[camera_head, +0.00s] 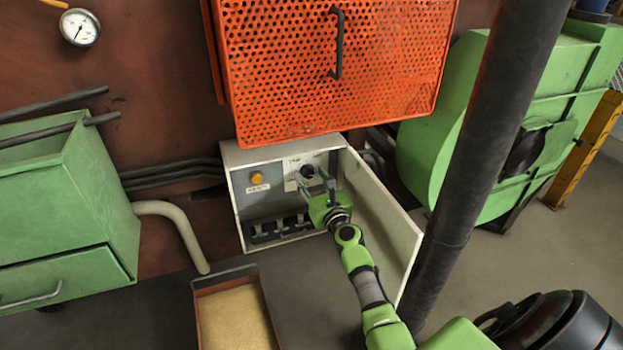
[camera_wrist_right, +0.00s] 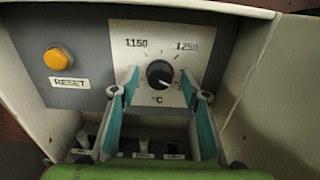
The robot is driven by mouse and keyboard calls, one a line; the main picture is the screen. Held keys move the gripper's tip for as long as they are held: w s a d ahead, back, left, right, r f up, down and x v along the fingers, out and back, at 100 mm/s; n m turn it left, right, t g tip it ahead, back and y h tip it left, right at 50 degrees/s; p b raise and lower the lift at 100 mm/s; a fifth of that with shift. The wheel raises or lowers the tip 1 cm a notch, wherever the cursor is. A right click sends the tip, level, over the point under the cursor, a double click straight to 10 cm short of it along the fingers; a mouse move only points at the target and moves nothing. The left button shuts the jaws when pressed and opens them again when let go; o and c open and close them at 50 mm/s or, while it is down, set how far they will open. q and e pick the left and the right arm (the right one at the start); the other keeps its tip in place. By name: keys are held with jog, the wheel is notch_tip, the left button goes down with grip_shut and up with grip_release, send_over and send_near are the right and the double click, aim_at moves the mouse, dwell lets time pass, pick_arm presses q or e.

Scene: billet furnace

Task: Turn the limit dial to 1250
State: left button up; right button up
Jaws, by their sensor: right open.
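The limit dial is a round black knob (camera_wrist_right: 159,73) on a white plate (camera_wrist_right: 155,45) marked 1150 at left, 1250 at upper right and °C below. A light mark shows on the knob's lower right, but its exact setting is hard to read. In the head view the knob (camera_head: 307,171) sits inside the open white control box (camera_head: 229,158). My right gripper (camera_head: 316,178) is at the box front. In the wrist view its two teal-padded fingers (camera_wrist_right: 159,88) are apart, one on each side of the knob, with gaps visible. My left gripper is out of view.
An orange RESET button (camera_wrist_right: 58,59) is left of the dial. Several switches (camera_wrist_right: 143,143) line the box below it. The open box door (camera_head: 385,215) stands right of my arm. An orange perforated guard (camera_head: 340,60) hangs above. A sand tray (camera_head: 200,320) lies below.

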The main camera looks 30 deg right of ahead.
jog(key=c, duration=1.1)
